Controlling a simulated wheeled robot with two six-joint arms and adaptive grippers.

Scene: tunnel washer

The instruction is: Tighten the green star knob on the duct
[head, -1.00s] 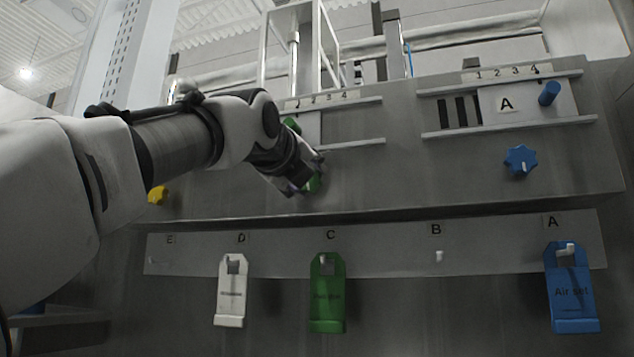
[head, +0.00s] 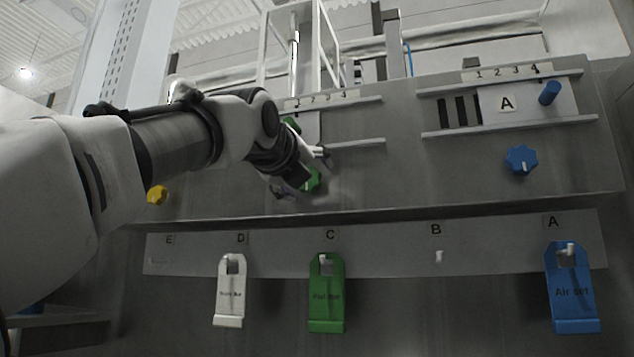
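The green star knob (head: 313,180) is on the grey duct face, below the left slide plate, and is partly hidden by my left gripper. My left gripper (head: 304,175) is at the knob, its fingers spread apart on either side of it. One finger is up and right of the knob, the other down and left, blurred. I cannot tell whether either touches the knob. A green handle (head: 291,124) shows above my wrist. My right gripper is not in view.
A blue star knob (head: 521,160) sits below the plate marked A at right, and a yellow knob (head: 157,195) at left. White (head: 230,292), green (head: 327,296) and blue (head: 572,290) tags hang on the lower rail. Slide rails (head: 355,143) run just above the gripper.

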